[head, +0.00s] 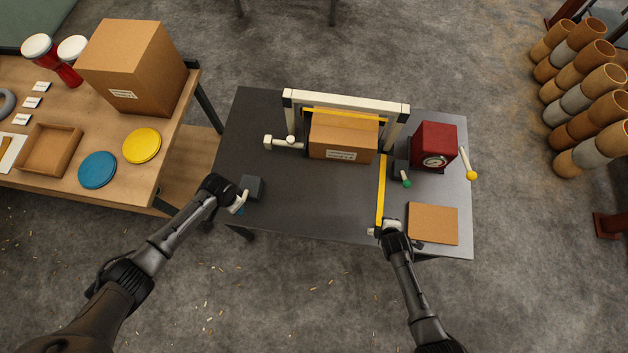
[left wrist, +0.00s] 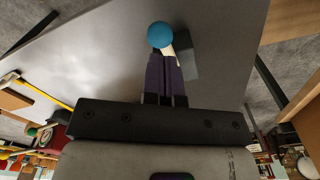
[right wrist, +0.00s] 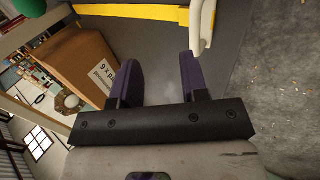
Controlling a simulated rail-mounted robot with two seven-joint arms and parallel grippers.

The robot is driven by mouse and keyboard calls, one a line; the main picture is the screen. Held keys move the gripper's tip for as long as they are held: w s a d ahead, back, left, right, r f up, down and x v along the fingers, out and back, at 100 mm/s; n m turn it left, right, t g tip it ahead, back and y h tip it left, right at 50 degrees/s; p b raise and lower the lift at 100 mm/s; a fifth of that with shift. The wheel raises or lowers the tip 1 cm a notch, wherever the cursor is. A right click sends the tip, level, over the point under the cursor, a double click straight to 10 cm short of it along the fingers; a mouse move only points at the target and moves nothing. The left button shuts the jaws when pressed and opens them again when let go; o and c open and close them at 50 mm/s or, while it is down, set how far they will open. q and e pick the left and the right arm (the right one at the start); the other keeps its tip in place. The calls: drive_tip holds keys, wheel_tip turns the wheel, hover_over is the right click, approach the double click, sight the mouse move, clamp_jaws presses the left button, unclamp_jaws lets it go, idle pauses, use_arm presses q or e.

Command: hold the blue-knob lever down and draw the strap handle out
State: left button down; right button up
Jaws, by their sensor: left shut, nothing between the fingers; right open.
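The blue knob (left wrist: 160,34) tops a pale lever (left wrist: 174,49) beside a dark grey block (head: 251,187) at the table's left front. My left gripper (head: 238,203) is shut and empty; its fingertips reach the lever just below the knob in the left wrist view. Whether they press on it, I cannot tell. The yellow strap (head: 381,190) runs forward from the white frame to the table's front edge. Its white handle (right wrist: 204,28) lies just ahead of one fingertip of my right gripper (right wrist: 160,72), which is open; the handle is not clearly between the fingers.
A cardboard box (head: 343,137) stands under the white frame (head: 345,101). A green-knob lever (head: 406,183), a red box with a dial (head: 434,144) and a yellow-knob lever (head: 471,175) are at the right. A cork pad (head: 433,224) lies beside the right gripper. The table's left middle is clear.

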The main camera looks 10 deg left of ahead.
drive_tip(key=shift+o, duration=0.4)
use_arm(q)
drive_tip(key=shift+r, duration=0.1)
wheel_tip(320, 180, up, 4)
drive_tip(key=p, duration=0.4)
wheel_tip(320, 180, up, 4)
drive_tip(key=p, duration=0.3)
drive_tip(key=shift+f+p, duration=0.25)
drive_tip(key=shift+p, duration=0.05)
use_arm(e)
drive_tip(key=v, duration=0.7)
drive_tip(key=shift+r, duration=0.1)
